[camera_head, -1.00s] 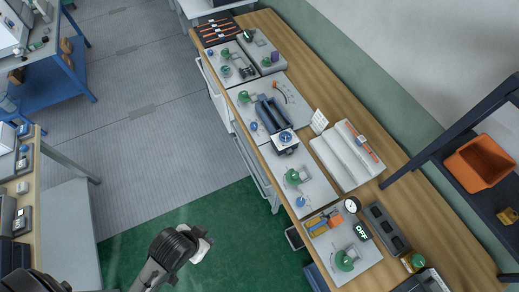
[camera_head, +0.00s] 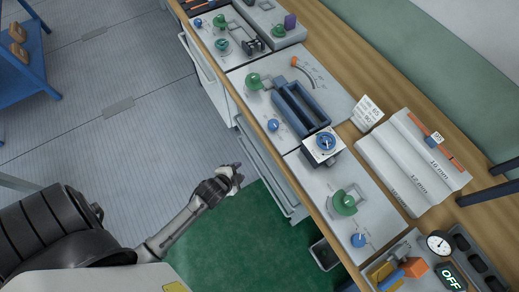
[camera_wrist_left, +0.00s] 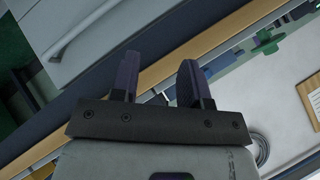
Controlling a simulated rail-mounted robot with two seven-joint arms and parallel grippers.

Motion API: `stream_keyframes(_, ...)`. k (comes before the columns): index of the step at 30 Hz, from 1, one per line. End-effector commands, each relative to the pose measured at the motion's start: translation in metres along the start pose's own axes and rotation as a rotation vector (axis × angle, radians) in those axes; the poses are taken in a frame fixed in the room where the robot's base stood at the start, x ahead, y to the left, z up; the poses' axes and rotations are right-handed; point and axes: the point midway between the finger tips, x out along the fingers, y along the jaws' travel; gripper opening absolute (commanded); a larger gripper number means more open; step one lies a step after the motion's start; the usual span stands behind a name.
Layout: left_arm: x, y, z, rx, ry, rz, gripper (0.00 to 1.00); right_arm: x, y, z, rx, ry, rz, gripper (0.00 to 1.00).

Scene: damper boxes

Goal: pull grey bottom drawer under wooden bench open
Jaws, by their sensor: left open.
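The wooden bench (camera_head: 335,247) runs diagonally through the head view, and its edge also shows in the wrist view (camera_wrist_left: 225,40). Grey drawer fronts (camera_head: 262,165) show below its near edge, seen steeply from above; I cannot tell clearly which is the bottom one. In the wrist view a grey front (camera_wrist_left: 120,22) with a pale bar handle fills the upper left. My left gripper (camera_head: 238,174) is beside the drawers, over the floor, apart from the handles as far as I see. Its two dark fingers (camera_wrist_left: 157,75) are open with nothing between them. My right gripper is not in view.
On the bench stand grey panels with green and blue knobs (camera_head: 345,203), a blue twin-bar part (camera_head: 300,105) and a stepped grey block (camera_head: 410,165). A dark open bin (camera_head: 324,254) is below the bench edge. The grey floor (camera_head: 120,150) beside the drawers is clear.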

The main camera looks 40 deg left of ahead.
Motion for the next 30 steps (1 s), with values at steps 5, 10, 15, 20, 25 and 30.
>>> stream_keyframes(5,0.079,0.056,0.049,0.156,0.057,-0.098,0.42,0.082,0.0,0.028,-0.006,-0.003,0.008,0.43)
stream_keyframes(10,0.135,0.098,0.086,0.311,0.105,-0.197,0.42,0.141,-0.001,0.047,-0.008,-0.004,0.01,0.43)
stream_keyframes(15,0.183,0.14,0.118,0.456,0.146,-0.294,0.42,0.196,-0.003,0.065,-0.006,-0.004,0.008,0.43)
stream_keyframes(20,0.215,0.173,0.141,0.568,0.174,-0.373,0.42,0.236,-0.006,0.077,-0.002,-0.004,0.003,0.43)
stream_keyframes(25,0.236,0.198,0.157,0.651,0.193,-0.434,0.42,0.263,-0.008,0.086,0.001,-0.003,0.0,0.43)
stream_keyframes(30,0.245,0.21,0.164,0.695,0.202,-0.469,0.42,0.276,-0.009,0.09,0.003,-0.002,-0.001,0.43)
